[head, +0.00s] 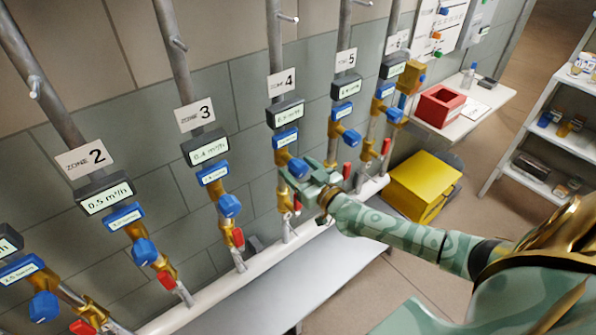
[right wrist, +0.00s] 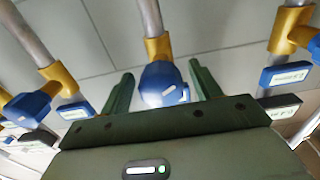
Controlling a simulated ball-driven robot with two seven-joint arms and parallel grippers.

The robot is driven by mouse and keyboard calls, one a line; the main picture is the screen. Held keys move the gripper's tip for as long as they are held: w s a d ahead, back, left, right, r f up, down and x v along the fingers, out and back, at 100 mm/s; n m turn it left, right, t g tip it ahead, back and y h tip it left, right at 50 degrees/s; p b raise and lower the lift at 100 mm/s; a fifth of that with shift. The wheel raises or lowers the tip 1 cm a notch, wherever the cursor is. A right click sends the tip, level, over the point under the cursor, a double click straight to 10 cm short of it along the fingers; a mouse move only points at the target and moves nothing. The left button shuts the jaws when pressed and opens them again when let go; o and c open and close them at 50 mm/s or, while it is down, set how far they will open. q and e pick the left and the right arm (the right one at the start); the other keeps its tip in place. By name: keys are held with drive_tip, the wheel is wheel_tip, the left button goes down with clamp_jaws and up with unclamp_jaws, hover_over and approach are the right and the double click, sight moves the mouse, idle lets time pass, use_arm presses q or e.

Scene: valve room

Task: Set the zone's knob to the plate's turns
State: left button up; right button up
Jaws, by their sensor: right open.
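Zone 4's blue knob (head: 298,168) sits on a brass valve under the white ZONE 4 sign (head: 282,84). A dark flow meter (head: 285,113) and a blue turns plate (head: 286,140) are above the knob; the plate's text is too small to read. My right gripper (head: 308,178) is at this knob. In the right wrist view its two green fingers (right wrist: 161,72) stand open on either side of a blue knob (right wrist: 160,88), with visible gaps. My left gripper is out of view.
Neighbouring knobs of zone 3 (head: 229,206) and zone 5 (head: 351,138) flank it, each on its own pipe. Red-handled valves (head: 297,203) hang below. A grey bench (head: 290,280), a yellow box (head: 422,188) and a red bin (head: 440,105) stand nearby.

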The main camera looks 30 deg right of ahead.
drive_tip(key=shift+w, duration=0.15)
drive_tip(key=shift+c, duration=0.3)
drive_tip(key=c, duration=0.9)
